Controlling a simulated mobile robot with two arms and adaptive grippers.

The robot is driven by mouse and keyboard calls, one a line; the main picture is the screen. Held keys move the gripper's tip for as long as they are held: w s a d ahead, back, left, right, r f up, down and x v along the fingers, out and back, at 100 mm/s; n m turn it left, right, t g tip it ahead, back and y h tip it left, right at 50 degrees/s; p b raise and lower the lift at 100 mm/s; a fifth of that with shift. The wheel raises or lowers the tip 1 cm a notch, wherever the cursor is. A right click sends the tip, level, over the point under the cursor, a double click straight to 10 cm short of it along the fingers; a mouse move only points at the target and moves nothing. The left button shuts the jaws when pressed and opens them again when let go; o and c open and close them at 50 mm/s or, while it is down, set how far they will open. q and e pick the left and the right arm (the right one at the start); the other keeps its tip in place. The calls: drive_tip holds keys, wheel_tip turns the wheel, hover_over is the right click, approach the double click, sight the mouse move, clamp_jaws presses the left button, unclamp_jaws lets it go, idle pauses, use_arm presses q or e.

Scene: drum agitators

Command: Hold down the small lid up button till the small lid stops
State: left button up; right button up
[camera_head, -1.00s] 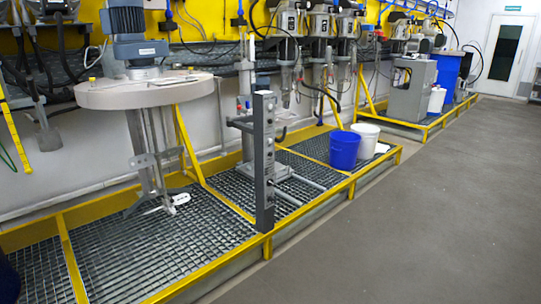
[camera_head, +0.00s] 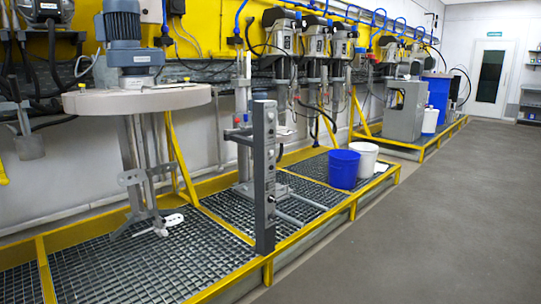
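A tall grey control post (camera_head: 264,180) stands upright at the front edge of the grating, with a column of small buttons on its narrow right face. They are too small to tell which one is the small lid up button. To its left, a large round grey lid (camera_head: 137,101) with a blue-grey motor (camera_head: 123,40) on top hangs above the grating, its stirrer shafts (camera_head: 148,170) below. Behind the post is a slimmer stand (camera_head: 243,130); I cannot make out a small lid there. Neither of my grippers is in view.
Yellow-framed grating (camera_head: 150,265) runs along the wall. A blue bucket (camera_head: 343,170) and a white bucket (camera_head: 366,158) stand on it right of the post. Several agitators (camera_head: 279,45) line the wall. The grey floor (camera_head: 430,220) on the right is clear.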

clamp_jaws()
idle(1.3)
